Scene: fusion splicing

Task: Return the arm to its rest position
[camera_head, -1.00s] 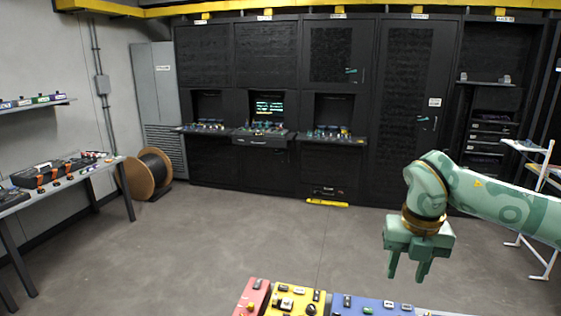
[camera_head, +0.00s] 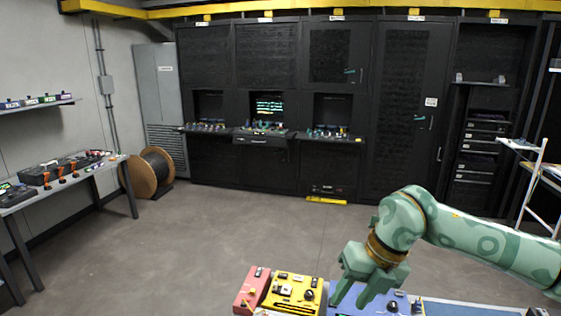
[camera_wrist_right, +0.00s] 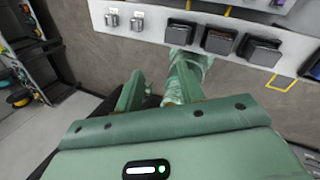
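My right arm (camera_head: 490,240) is pale green and reaches in from the right in the head view. Its gripper (camera_head: 352,298) points down, over or just in front of the blue part of the console (camera_head: 402,300); whether it touches is not clear. The two fingers are apart and I see nothing held between them. In the right wrist view the fingers (camera_wrist_right: 157,88) also stand apart, with a light panel with dark square modules (camera_wrist_right: 220,40) beyond them. My left arm and gripper are not in view.
A red unit (camera_head: 245,295) and a yellow unit (camera_head: 293,291) with knobs lie left of the gripper. Black cabinets (camera_head: 400,110) line the back. A tool bench (camera_head: 70,185) and cable drum (camera_head: 146,173) stand left, a white rack (camera_head: 537,185) right. The middle floor is clear.

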